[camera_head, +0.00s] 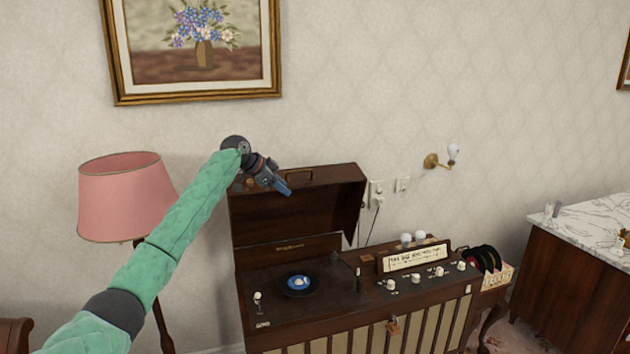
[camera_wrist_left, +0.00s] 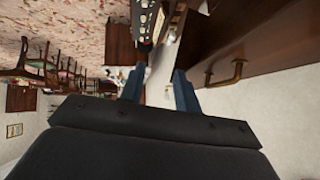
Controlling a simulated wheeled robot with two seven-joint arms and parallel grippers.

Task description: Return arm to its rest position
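My left arm (camera_head: 180,225), in a green sleeve, reaches up from the lower left in the head view. My left gripper (camera_head: 283,188) is at its end, in front of the raised lid of the record player (camera_head: 300,215) and near the lid's top edge. In the left wrist view the two blue fingers of this gripper (camera_wrist_left: 159,88) stand apart with nothing between them. The lid's brass handle (camera_wrist_left: 238,72) shows to the right of the fingers. My right arm and gripper are not in view.
A pink lamp (camera_head: 125,195) stands left, partly behind my arm. A framed painting (camera_head: 185,96) hangs above. A wall light (camera_head: 437,160) and sockets (camera_head: 376,192) are right of the lid. A marble-topped cabinet (camera_head: 575,290) is far right. The wall above the lid is clear.

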